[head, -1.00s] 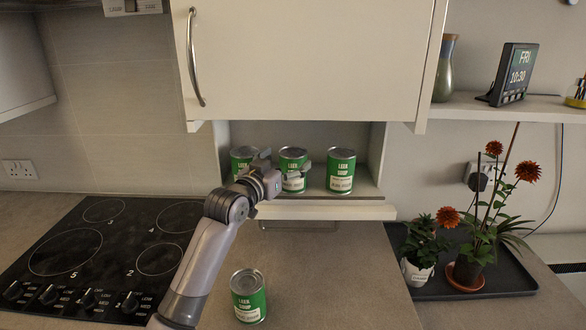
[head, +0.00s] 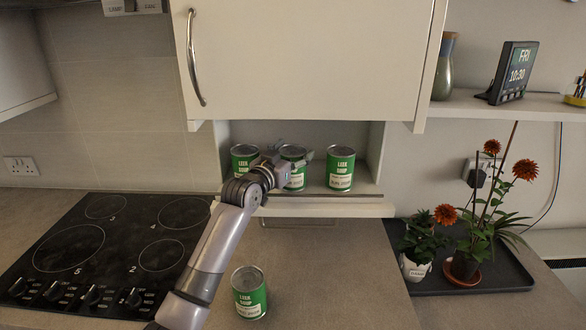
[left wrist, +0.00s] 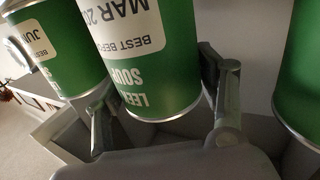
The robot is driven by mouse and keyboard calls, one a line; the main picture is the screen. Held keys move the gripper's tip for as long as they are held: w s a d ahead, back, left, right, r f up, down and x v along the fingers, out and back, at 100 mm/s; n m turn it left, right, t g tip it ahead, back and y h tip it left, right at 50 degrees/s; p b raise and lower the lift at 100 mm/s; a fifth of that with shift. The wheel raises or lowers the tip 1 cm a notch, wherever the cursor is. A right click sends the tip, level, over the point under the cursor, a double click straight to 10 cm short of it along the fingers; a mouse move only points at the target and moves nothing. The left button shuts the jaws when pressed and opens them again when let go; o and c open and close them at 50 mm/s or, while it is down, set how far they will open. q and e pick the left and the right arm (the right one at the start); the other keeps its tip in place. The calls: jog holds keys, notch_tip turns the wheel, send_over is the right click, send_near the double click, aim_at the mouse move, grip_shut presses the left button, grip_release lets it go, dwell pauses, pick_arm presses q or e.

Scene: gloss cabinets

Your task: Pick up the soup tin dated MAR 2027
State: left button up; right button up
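Three green leek soup tins stand in the open niche: a left tin (head: 244,160), a middle tin (head: 298,178) and a right tin (head: 340,168). My left gripper (head: 294,157) is at the middle tin and partly covers it. In the left wrist view, the tin labelled "MAR 20.." (left wrist: 150,75) stands between the fingers of my left gripper (left wrist: 163,105); the rest of its year is cut off. The fingers are open, with a gap on the right side. A tin labelled "JU.." (left wrist: 60,45) is beside it. My right gripper is out of view.
Another soup tin (head: 249,293) stands on the worktop below. A black hob (head: 110,250) lies to the left. The cabinet door (head: 310,60) hangs above the niche. Potted plants on a dark tray (head: 500,275) stand at the right.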

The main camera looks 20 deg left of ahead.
pick_arm(q)
jog(key=c, duration=1.1)
jog(key=shift+r, duration=0.1)
jog(key=shift+c, duration=0.4)
